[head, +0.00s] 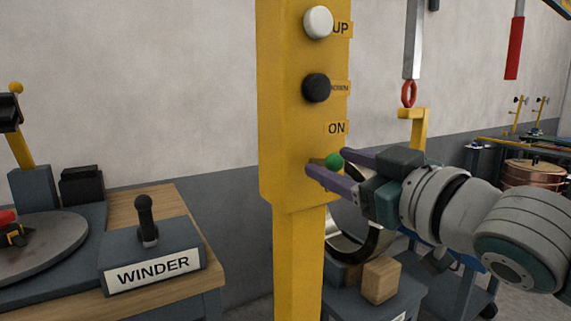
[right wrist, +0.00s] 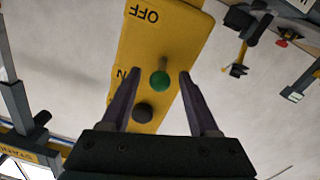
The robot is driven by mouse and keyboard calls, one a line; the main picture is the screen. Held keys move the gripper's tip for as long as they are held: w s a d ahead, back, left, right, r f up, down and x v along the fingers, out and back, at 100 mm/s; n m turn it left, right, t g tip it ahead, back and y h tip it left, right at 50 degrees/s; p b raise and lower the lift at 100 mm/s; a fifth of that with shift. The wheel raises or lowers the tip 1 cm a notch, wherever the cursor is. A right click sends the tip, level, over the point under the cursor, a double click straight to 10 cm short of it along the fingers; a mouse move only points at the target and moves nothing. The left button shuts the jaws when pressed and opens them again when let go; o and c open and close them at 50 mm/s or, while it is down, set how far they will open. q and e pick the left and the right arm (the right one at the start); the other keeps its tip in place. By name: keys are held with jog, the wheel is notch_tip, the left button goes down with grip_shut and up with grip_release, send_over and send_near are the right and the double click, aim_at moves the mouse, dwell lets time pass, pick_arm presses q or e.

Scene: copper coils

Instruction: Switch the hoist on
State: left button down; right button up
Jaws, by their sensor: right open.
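The yellow hoist control box (head: 280,95) stands on a yellow post in the middle of the head view. It carries a white button (head: 318,22) marked UP, a black button (head: 316,88) below it, and an ON label (head: 337,128). Below ON is a green ball-ended switch (head: 333,160). The right wrist view shows this switch (right wrist: 159,80) between ON and an upside-down OFF label (right wrist: 147,14). My right gripper (head: 327,162) is open, its fingers on either side of the green switch; I cannot tell whether they touch it. My left gripper is not in view.
A bench with a WINDER box (head: 153,262) and black lever (head: 146,215) stands at left. A steel ring (head: 352,250) and wooden block (head: 381,280) are behind the post. A red hook (head: 409,94) hangs at upper right. A copper coil (head: 532,173) is at far right.

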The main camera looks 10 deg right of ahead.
jog(key=shift+w+a, duration=0.15)
jog(key=shift+w, duration=0.4)
grip_shut()
